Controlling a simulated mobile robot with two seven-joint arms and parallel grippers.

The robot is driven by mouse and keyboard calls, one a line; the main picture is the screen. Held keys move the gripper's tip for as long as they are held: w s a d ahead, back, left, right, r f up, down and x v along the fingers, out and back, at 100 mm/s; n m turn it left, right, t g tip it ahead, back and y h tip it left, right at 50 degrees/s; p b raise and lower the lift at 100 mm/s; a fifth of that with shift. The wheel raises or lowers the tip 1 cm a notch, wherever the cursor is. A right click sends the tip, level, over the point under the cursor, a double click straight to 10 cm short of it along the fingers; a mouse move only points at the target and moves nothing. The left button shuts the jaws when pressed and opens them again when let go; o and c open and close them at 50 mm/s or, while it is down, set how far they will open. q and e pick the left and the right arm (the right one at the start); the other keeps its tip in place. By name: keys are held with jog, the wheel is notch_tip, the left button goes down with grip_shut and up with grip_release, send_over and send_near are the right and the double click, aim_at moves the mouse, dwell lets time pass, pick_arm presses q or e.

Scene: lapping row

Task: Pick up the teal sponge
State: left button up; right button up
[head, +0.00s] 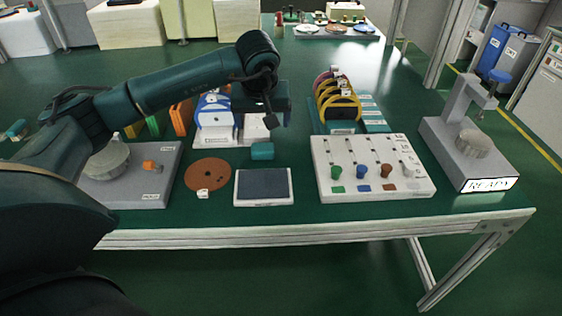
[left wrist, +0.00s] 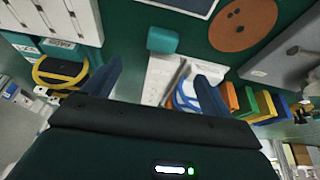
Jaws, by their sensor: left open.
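The teal sponge (head: 262,151) is a small block lying on the green table top, just behind the dark pad in a white frame. It also shows in the left wrist view (left wrist: 162,39), ahead of the fingers and roughly centred between them. My left gripper (head: 267,121) is above and a little behind the sponge, apart from it. In the left wrist view its two blue fingers (left wrist: 158,76) stand wide apart with nothing gripped between them. My right gripper is not in view.
The framed dark pad (head: 263,187) and a brown disc (head: 208,174) lie in front of the sponge. A white panel with coloured knobs (head: 374,168) is to the right. White holders (head: 216,140) stand behind left, and a grey machine (head: 471,140) is at far right.

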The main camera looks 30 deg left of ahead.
aim_at(263, 147)
pick_arm(q)
jog(key=x, duration=0.9)
jog(key=shift+s+a+f, duration=0.1)
jog(key=shift+a, duration=0.1)
jog(key=x, duration=0.4)
jog(key=shift+a+f, duration=0.2)
jog(key=shift+a, duration=0.05)
jog(key=shift+c, duration=0.6)
jog(key=c, duration=0.9)
jog(key=shift+c, duration=0.2)
notch_tip(263, 147, up, 10)
